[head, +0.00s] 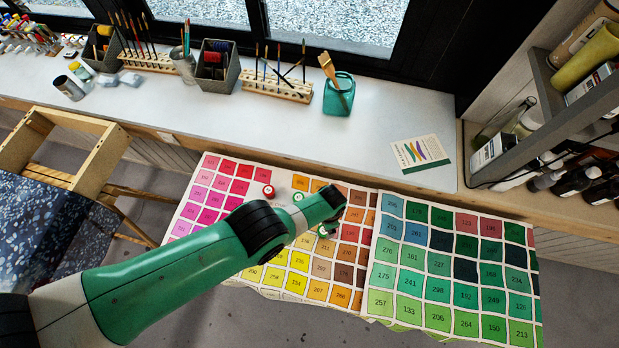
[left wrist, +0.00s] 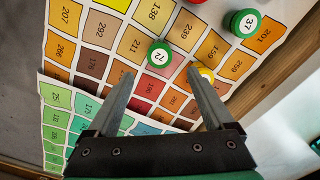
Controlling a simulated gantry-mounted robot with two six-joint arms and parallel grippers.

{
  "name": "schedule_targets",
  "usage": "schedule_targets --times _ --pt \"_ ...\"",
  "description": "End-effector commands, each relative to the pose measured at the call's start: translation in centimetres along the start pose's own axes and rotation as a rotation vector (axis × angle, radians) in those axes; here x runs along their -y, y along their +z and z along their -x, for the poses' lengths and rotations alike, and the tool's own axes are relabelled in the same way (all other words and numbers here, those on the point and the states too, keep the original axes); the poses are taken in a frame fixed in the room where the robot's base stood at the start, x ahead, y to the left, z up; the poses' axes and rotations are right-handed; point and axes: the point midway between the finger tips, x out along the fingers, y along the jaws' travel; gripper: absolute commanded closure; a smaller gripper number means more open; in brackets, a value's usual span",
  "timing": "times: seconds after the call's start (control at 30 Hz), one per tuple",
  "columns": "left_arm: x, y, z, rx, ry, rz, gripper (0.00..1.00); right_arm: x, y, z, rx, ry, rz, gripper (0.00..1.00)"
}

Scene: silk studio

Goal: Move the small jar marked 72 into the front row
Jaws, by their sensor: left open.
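The small jar marked 72 (left wrist: 158,55) has a green lid with a white number disc and stands on the colour chart (left wrist: 98,64). In the head view a green-lidded jar (head: 323,232) shows close by my left gripper (head: 331,219), its number too small to read. In the left wrist view my left gripper (left wrist: 160,71) is open. The jar lies just beyond and between its fingertips, with nothing held. A yellow-lidded jar (left wrist: 206,74) is partly hidden by the right finger. A green jar marked 37 (left wrist: 244,23) stands farther right. My right gripper is not in view.
A red-lidded jar (head: 269,191) and another green-lidded jar (head: 298,197) stand on the chart's back part. Behind the chart is a white sill with brush holders (head: 277,84), a teal pot (head: 339,96) and a booklet (head: 420,154). Shelves (head: 580,100) stand at right.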

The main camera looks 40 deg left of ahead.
Motion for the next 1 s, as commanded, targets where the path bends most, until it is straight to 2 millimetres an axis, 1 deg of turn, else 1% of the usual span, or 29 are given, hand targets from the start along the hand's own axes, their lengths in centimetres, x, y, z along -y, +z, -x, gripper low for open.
schedule_targets --times 0.1,0.47,0.53,0.57,0.63,0.67,0.7,0.77,0.8,0.87,0.9,0.97,1.0 --pt "-0.3 -0.3 0.3 0.000 0.000 -0.011 0.14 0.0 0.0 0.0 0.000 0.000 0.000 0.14" --pt "-0.2 -0.4 0.3 -0.004 -0.001 -0.009 0.14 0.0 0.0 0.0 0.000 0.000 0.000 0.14" --pt "0.2 -1.6 0.9 -0.035 -0.011 -0.003 0.14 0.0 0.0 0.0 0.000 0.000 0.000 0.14" --pt "0.6 -2.6 1.4 -0.062 -0.020 0.003 0.14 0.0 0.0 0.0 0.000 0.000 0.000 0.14" --pt "2.1 -6.1 3.6 -0.163 -0.052 0.023 0.14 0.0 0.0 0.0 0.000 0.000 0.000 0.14" --pt "2.9 -8.0 5.1 -0.221 -0.070 0.034 0.14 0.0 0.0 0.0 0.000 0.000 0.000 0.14" --pt "4.1 -10.8 7.6 -0.311 -0.097 0.051 0.14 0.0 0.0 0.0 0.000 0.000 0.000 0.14" --pt "6.2 -14.9 12.4 -0.466 -0.142 0.083 0.14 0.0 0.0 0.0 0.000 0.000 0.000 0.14" --pt "7.5 -17.4 16.3 -0.577 -0.172 0.104 0.14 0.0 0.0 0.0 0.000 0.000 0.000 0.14" --pt "9.2 -20.3 22.7 -0.745 -0.217 0.133 0.14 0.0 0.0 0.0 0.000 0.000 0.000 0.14" --pt "10.1 -21.6 27.2 -0.856 -0.244 0.152 0.14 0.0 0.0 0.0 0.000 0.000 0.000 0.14" --pt "11.2 -22.6 34.2 -1.024 -0.285 0.177 0.14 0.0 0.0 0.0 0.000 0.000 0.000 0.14" --pt "11.7 -22.7 38.9 -1.136 -0.310 0.192 0.14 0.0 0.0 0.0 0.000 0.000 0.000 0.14"
